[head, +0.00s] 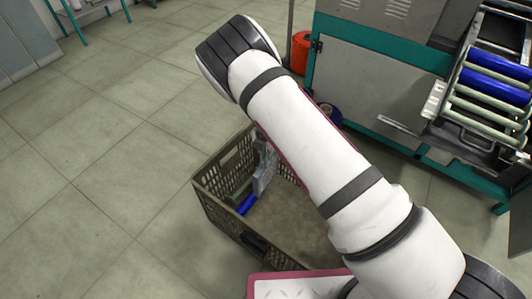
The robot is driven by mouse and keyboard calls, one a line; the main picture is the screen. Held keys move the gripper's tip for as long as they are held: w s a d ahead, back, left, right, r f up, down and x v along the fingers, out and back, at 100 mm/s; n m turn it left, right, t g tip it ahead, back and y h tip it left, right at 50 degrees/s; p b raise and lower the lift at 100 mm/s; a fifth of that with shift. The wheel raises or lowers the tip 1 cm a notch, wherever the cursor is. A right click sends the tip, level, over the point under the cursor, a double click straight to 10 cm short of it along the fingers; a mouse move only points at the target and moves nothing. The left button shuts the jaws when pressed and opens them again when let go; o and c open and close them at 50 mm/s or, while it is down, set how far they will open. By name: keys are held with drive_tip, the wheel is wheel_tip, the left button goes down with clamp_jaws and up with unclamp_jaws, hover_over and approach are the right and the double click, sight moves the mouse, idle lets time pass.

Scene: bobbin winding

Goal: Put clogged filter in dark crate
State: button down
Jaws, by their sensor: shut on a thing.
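The dark crate (222,222), grey-brown with slotted walls, stands on the floor below my arm. My gripper (258,187), grey, points down inside the crate near its left end. It is shut on a small blue thing, which I take to be the clogged filter (246,204); it shows at the fingertips, low inside the left wall. I cannot tell whether the filter touches the crate floor. My white arm hides the crate's right part and the upper part of my gripper.
A machine with teal framing and blue rollers (494,86) stands at the right. An orange bin (301,52) and a dark blue spool-like thing (331,115) are beside it. The tiled floor (90,150) at left is clear.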

wheel_tip(320, 180, down, 22)
drive_tip(key=b, duration=1.2)
drive_tip(key=shift+r, duration=0.25)
drive_tip(key=c, duration=1.6)
unclamp_jaws()
drive_tip(key=shift+o, duration=0.2)
wheel_tip(320, 180, up, 30)
drive_tip(key=p, duration=1.9)
drive_tip(key=shift+p, duration=0.3)
